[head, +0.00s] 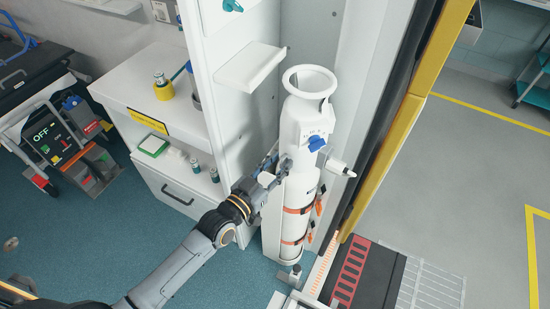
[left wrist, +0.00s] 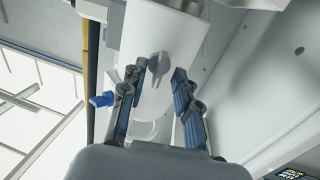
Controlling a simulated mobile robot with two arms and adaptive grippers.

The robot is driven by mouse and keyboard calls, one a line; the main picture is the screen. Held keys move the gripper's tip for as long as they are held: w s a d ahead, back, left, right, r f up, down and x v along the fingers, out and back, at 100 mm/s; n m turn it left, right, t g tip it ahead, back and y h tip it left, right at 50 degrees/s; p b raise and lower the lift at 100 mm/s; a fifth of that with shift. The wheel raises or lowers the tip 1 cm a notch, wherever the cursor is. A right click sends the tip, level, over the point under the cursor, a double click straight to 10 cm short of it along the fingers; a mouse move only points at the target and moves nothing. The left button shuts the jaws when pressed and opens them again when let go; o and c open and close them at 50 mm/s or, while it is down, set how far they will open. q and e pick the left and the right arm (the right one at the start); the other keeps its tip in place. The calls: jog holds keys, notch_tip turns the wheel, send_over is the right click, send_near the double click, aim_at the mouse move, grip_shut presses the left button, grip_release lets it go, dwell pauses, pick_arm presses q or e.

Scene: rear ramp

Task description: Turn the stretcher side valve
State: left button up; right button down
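A tall white cylinder unit (head: 301,205) with a ring-shaped top stands upright against the white cabinet, held by orange straps. A blue knob (head: 317,143) is on its front, and a white fitting sticks out to the right. My left gripper (head: 279,170) is at the unit's left side, below the top housing. In the left wrist view a grey lever-shaped knob (left wrist: 158,65) on the white housing (left wrist: 165,37) lies between the fingers of this gripper (left wrist: 160,73), which are apart. I cannot tell whether they touch it. A blue knob (left wrist: 103,100) is left of the fingers. My right gripper is not seen.
A white cabinet (head: 163,90) with small bottles stands left of the unit, and a small white shelf (head: 250,66) juts out above my left gripper. A yellow door frame (head: 405,120) and a ramp edge are at the right. Blue floor lies open at the lower left.

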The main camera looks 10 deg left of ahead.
pick_arm(q)
jog(key=shift+w+d, duration=0.1)
jog(key=shift+w, duration=0.1)
grip_shut()
jog(key=n, duration=0.4)
jog(key=shift+p, duration=0.35)
grip_release()
jog(key=shift+w+a, duration=0.1)
jog(key=shift+a, duration=0.1)
